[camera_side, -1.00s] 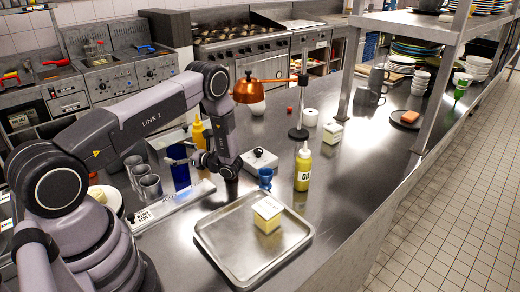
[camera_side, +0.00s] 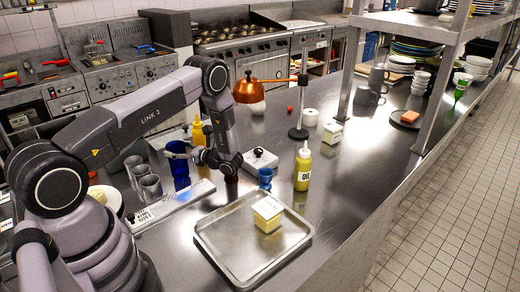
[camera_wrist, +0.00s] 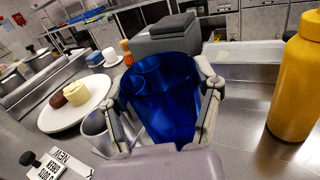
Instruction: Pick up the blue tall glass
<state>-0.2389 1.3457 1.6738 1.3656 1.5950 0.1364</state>
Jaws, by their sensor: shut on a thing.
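The blue tall glass (camera_side: 180,168) stands out dark blue at the left of the counter in the side view, beside the metal cups. It also shows upright in the middle of the wrist view (camera_wrist: 165,95), mouth open towards the camera. My gripper (camera_wrist: 166,110) is shut on the glass, with one finger on each side of its wall. In the side view my gripper (camera_side: 183,156) reaches the glass from the right. The glass's base is hidden in the wrist view, and I cannot tell whether it touches the counter.
Metal cups (camera_side: 150,187) stand close to the left of the glass. A yellow squeeze bottle (camera_wrist: 298,80) stands to its right in the wrist view. A tray (camera_side: 215,240) with a yellow tub (camera_side: 267,214), a small blue cup (camera_side: 265,178) and an oil bottle (camera_side: 303,168) are nearby.

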